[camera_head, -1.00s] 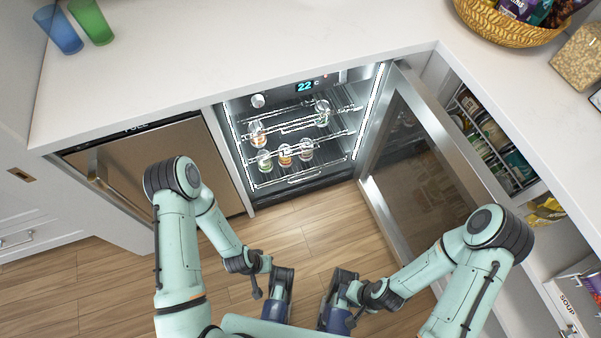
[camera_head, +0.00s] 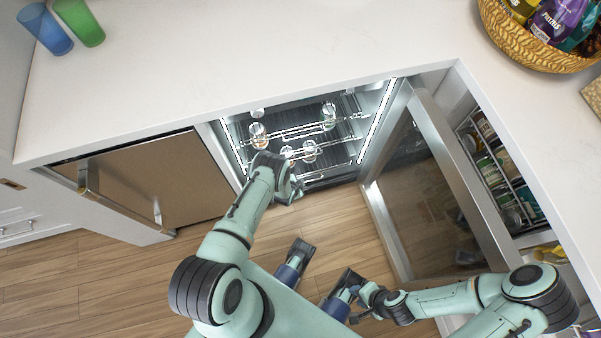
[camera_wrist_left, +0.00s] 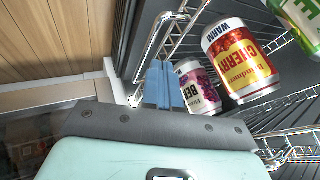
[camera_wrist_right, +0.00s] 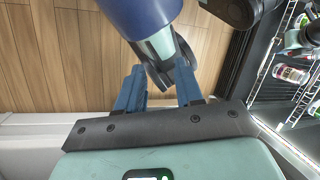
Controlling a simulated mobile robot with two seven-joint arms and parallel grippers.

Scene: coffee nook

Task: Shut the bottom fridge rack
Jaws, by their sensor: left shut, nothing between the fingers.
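The bottom fridge rack (camera_head: 325,179) is a wire shelf low in the open fridge, partly hidden by my left arm. Several cans stand on the racks. In the left wrist view, a wire rack front (camera_wrist_left: 150,42), a cherry can (camera_wrist_left: 240,60) and a berry can (camera_wrist_left: 198,88) are close up. My left gripper (camera_wrist_left: 160,68) is shut and empty, beside the wire front; contact cannot be told. In the head view its fingers are hidden. My right gripper (camera_wrist_right: 160,68) is open and empty over the floor, away from the fridge.
The fridge door (camera_head: 425,190) stands open to the right. A closed appliance with a bar handle (camera_head: 150,185) is on the left. The white counter (camera_head: 250,60) overhangs the fridge. A basket of snacks (camera_head: 540,40) and two cups (camera_head: 80,20) sit on top.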

